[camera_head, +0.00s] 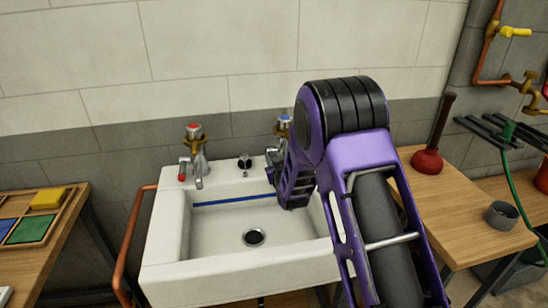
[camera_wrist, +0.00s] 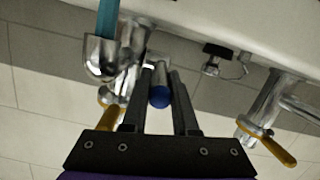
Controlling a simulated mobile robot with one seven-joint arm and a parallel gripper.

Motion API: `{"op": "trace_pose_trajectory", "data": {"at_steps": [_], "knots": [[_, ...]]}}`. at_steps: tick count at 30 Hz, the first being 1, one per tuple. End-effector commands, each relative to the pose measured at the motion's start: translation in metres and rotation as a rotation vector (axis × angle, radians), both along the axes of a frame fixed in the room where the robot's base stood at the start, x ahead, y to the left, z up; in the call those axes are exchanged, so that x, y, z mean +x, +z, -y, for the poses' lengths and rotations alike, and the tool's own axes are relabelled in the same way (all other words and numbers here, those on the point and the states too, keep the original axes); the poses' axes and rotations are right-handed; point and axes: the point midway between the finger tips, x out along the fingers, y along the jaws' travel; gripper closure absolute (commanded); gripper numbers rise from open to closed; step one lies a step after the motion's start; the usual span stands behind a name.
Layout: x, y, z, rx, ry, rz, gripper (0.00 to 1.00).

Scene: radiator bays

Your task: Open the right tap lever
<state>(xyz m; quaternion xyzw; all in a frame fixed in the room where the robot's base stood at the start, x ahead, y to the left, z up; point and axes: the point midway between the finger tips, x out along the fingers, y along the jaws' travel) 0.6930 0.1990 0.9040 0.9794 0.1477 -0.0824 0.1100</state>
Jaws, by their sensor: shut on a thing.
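The right tap (camera_head: 284,122), with a blue-marked top, stands on the back rim of the white sink (camera_head: 160,240). In the head view my arm covers much of it and hides my fingertips. In the wrist view its chrome body and spout (camera_wrist: 103,58) show at left. My gripper (camera_wrist: 161,76) is shut on the right tap lever, whose blue ball end (camera_wrist: 159,97) shows between the fingers. A teal-blue strip (camera_wrist: 108,18) meets the spout; I cannot tell what it is.
The left tap (camera_head: 197,160) has a red-marked top and red-ended lever. It shows too in the wrist view (camera_wrist: 262,108). A tray of coloured blocks (camera_head: 40,237) is on the left table. A red plunger (camera_head: 428,161) and grey cup (camera_head: 502,214) stand on the right table.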

Motion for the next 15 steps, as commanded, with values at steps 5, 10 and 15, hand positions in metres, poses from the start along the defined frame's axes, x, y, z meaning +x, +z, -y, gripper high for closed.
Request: {"op": "trace_pose_trajectory", "data": {"at_steps": [5,10,15], "knots": [[0.003,0.018,0.000,-0.041,0.000,-0.143,1.00],[0.006,0.026,-0.002,-0.080,0.000,-0.278,1.00],[0.009,0.031,-0.002,-0.114,0.000,-0.397,1.00]]}}
